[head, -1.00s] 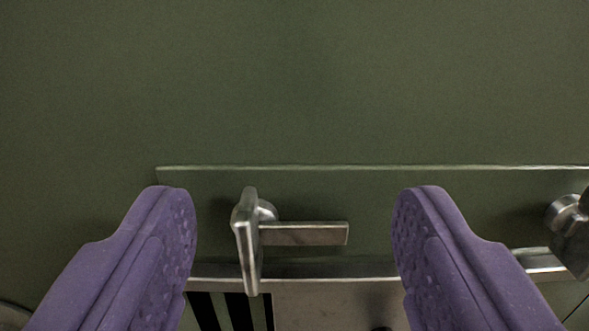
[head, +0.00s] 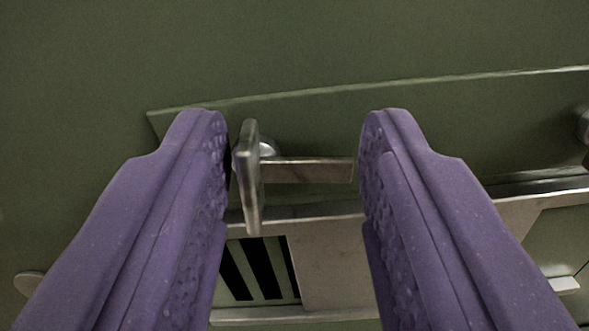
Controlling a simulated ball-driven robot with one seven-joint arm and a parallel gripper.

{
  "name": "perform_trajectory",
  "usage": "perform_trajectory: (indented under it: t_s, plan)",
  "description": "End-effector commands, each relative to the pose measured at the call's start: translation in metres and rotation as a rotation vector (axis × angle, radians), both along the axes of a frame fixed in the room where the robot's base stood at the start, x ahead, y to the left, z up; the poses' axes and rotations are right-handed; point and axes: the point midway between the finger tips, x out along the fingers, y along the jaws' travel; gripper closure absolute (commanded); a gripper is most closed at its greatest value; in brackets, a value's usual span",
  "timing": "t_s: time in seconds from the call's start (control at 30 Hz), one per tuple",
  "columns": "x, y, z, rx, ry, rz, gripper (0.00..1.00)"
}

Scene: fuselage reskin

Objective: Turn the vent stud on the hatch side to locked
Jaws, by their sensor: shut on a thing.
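The metal stud (head: 307,170) stands on a green strip above a slotted vent. It has an upright flat handle at its left and a short bar pointing right, roughly level. My gripper (head: 295,135), with two purple textured fingers, is shut on the stud across its width. The left finger is against the handle side and the right finger is at the bar's free end. The stud's round base is partly hidden behind the handle. No lock marking shows.
The slotted vent (head: 258,270) and a pale metal plate (head: 328,265) lie below the stud. A second metal stud (head: 584,126) is cut off at the right edge. The green panel (head: 300,45) above is bare.

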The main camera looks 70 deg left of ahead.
Motion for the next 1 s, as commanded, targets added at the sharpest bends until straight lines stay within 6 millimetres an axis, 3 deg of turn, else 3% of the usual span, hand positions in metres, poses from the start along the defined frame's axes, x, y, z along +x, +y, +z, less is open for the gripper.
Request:
perform_trajectory:
  t_s: [0.5,1.0]
  plan:
    - [0.0036,-0.0015,-0.0081,0.144,0.351,-0.001,0.88]
    - [0.0040,-0.0018,-0.0104,0.203,0.493,-0.001,0.88]
